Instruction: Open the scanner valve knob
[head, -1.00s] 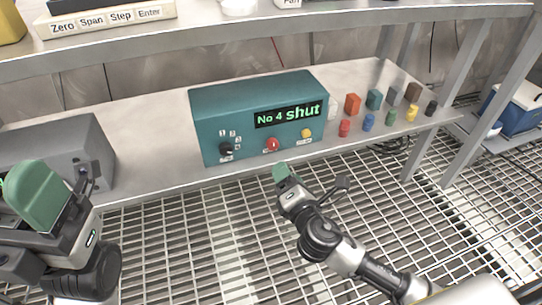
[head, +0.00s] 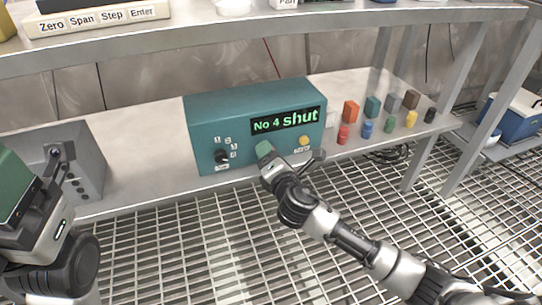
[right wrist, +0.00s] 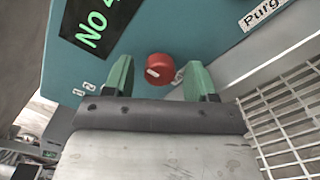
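The teal scanner box (head: 200,125) stands on the lower shelf, and its display (head: 285,121) reads "No 4 shut". A black selector knob (head: 222,157) marked with numbers is at its lower left, and a yellow button (head: 304,140) is at its lower right. A red knob with a white mark (right wrist: 160,67) shows in the right wrist view; in the head view my right gripper hides it. My right gripper (head: 264,149) is open at the box front, its green fingers on either side of the red knob, with no visible grip. My left gripper (head: 14,190) is partly cut off at the left edge; its opening is unclear.
A grey box (head: 85,160) stands left on the shelf. Several coloured blocks and cylinders, such as an orange block (head: 351,110), stand right of the scanner box. An upper shelf (head: 200,35) runs above, and a grating floor (head: 180,250) lies below.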

